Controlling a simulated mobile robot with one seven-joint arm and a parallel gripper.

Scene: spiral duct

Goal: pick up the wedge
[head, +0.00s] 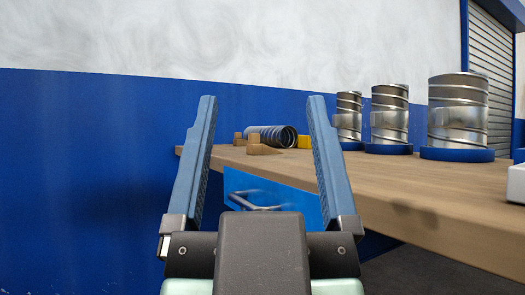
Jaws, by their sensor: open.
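A small light-brown wedge (262,150) lies on the far left part of the wooden workbench (400,190), in front of a lying spiral duct (265,136). A similar brown piece (238,139) stands just to its left; both seem to sit at the near side of the duct. My gripper (262,98) is open and empty in the foreground. Its two blue fingers point up and away, and the wedge shows in the gap between them, farther off. Nothing touches the fingers.
Three upright metal spiral ducts (457,112) stand on blue round bases along the bench's right part. A yellow object (305,142) sits beside the lying duct, partly behind my right finger. A blue drawer front with a handle (260,200) is under the bench edge. A white object (516,184) is at right.

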